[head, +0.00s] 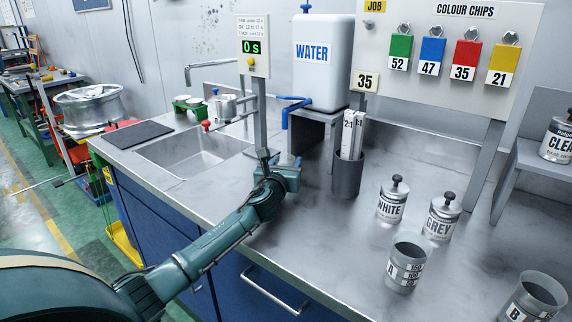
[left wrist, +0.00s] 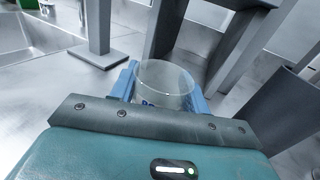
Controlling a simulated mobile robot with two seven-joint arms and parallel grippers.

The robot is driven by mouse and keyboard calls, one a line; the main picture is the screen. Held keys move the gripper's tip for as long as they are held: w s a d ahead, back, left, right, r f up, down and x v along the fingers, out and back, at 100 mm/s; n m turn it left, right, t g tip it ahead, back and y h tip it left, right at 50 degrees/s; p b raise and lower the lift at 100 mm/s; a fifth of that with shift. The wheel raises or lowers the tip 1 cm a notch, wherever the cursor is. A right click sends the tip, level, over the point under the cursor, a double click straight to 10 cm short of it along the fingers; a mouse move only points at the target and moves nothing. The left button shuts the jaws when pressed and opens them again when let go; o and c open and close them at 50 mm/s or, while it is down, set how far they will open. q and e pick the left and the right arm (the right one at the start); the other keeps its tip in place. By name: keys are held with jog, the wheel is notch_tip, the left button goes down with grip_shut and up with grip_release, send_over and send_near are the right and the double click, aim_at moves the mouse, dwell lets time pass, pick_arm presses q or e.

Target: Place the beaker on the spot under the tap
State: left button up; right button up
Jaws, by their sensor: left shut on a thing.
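A clear round beaker (left wrist: 165,80) shows in the left wrist view, rim up, between the blue fingers of my left gripper (left wrist: 163,92), which is shut on it. In the head view my left gripper (head: 286,172) is low over the steel counter, in front of the water tank's stand, and hides the beaker. Whether the beaker touches the counter cannot be told. The blue tap (head: 292,103) juts left from the white WATER tank (head: 323,75), above and behind my gripper. The spot under the tap is hidden. My right gripper is not in view.
A grey post (head: 260,115) with a timer stands left of the gripper. A dark holder (head: 347,176) with strips stands at right. WHITE (head: 391,206) and GREY (head: 441,222) cans and cups A (head: 404,272) and B (head: 530,304) stand further right. A sink (head: 190,153) is at left.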

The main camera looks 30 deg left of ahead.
pick_arm(q)
jog(key=shift+f, duration=0.15)
jog(key=o, duration=1)
jog(key=shift+o, duration=0.2)
jog(key=p+v, duration=0.1)
jog(key=v, duration=1.1)
